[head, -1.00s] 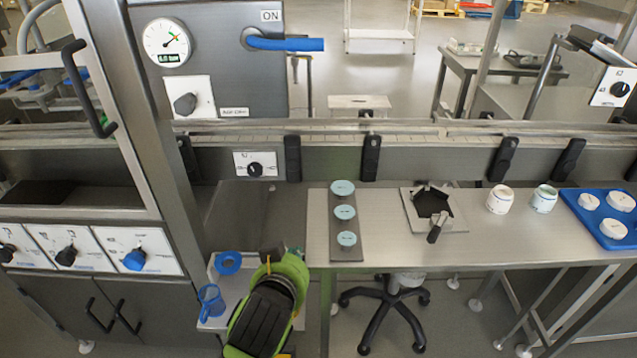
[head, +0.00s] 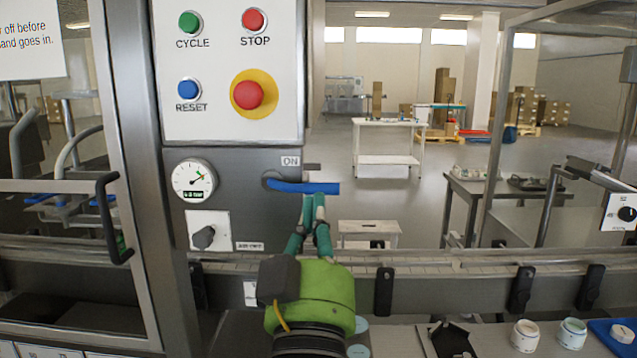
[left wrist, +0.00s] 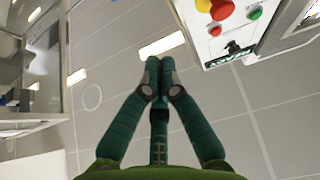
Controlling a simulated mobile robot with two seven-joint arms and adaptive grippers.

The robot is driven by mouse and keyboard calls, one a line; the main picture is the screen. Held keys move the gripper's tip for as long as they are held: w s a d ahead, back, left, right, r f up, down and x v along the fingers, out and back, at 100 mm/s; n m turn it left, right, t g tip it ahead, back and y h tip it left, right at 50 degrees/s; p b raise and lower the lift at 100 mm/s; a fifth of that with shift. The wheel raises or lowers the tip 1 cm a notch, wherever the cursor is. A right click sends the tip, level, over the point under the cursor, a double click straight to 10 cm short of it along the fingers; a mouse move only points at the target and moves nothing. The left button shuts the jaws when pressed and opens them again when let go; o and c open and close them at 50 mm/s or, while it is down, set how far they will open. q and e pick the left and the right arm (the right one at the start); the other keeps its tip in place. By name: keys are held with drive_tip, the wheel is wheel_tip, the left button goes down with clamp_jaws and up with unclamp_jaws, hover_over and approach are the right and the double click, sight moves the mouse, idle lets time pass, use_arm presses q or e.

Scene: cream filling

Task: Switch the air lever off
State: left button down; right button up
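The air lever (head: 305,187) has a blue handle that lies horizontal and points right from its pivot on the grey panel, with the "ON" label just above it. My left gripper (head: 313,198) stands upright with its green fingers pointing up, tips just under the handle's right part. Whether they touch it I cannot tell. In the left wrist view the fingertips (left wrist: 159,68) are together with nothing between them; the lever does not show there. The pressure gauge (head: 194,180) left of the lever has its needle off zero. My right gripper is not in view.
A button box (head: 230,70) with green, blue and red buttons and a red emergency stop (head: 248,95) is above the lever. A grey knob (head: 204,237) sits below the gauge. The conveyor rail (head: 430,267) runs across below. Space right of the lever is free.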

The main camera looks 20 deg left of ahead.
use_arm(q)
drive_tip(key=shift+w+r, duration=0.1)
wheel_tip(320, 180, up, 5)
drive_tip(key=p, duration=0.4)
hover_over(305, 185)
drive_tip(key=s+d, duration=0.3)
drive_tip(key=shift+w+a+f, duration=0.1)
drive_tip(key=shift+w+f, duration=0.15)
drive_tip(key=shift+f, duration=0.45)
drive_tip(key=shift+w+f, duration=0.2)
drive_tip(key=shift+f, duration=0.5)
drive_tip(key=shift+w+a+f, duration=0.1)
drive_tip(key=shift+w+f, duration=0.15)
drive_tip(key=shift+f, duration=0.45)
